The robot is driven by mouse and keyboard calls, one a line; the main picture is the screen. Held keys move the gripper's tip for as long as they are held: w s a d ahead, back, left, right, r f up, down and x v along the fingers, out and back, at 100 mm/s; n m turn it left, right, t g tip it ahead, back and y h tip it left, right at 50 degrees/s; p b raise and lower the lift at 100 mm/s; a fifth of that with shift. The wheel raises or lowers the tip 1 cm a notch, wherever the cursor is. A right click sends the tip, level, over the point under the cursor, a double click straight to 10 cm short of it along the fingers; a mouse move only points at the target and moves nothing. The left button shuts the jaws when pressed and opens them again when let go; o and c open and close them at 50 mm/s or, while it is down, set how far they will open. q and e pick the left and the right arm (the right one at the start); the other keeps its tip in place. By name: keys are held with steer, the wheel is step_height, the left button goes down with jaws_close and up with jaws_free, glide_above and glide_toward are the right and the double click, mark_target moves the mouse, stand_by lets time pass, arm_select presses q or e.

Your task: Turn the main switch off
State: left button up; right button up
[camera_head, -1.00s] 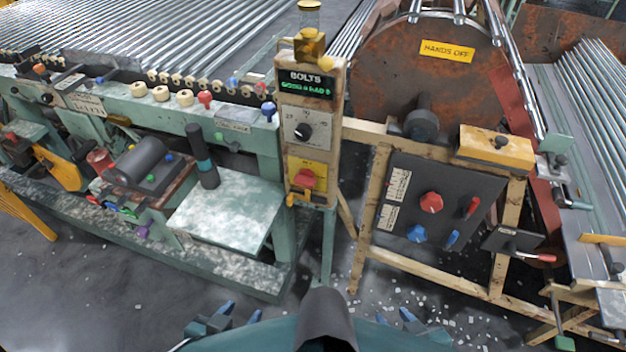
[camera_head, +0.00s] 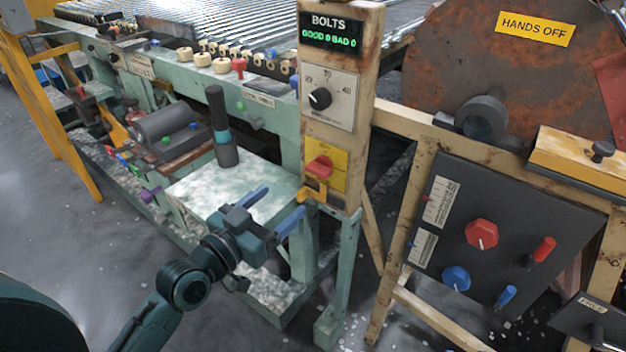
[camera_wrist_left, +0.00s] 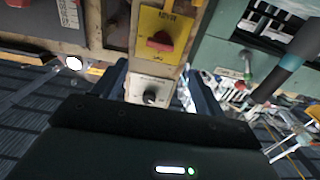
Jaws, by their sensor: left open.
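The main switch appears to be the red rotary knob (camera_head: 319,167) on a yellow plate (camera_head: 340,180), low on the front of the tan control post. It also shows in the left wrist view as a red knob (camera_wrist_left: 160,41) on a yellow plate (camera_wrist_left: 176,22). My left gripper (camera_head: 284,200) is open and empty, with its blue fingers a little left of and below the knob and pointing toward the post. I see no contact with the knob. In the left wrist view the fingers (camera_wrist_left: 160,88) appear on either side of the post's dial. My right gripper is out of view.
A black dial (camera_head: 320,98) and a BOLTS display (camera_head: 331,33) sit above the switch. A mottled table (camera_head: 250,190) lies to the left. A dark panel (camera_head: 510,200) with red and blue controls stands to the right.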

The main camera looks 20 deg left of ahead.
mark_target(314, 173)
arm_select(q)
steer(key=x, duration=1.1)
steer(key=shift+w+f, duration=0.1)
steer(key=shift+c, duration=0.3)
steer(key=c, duration=0.9)
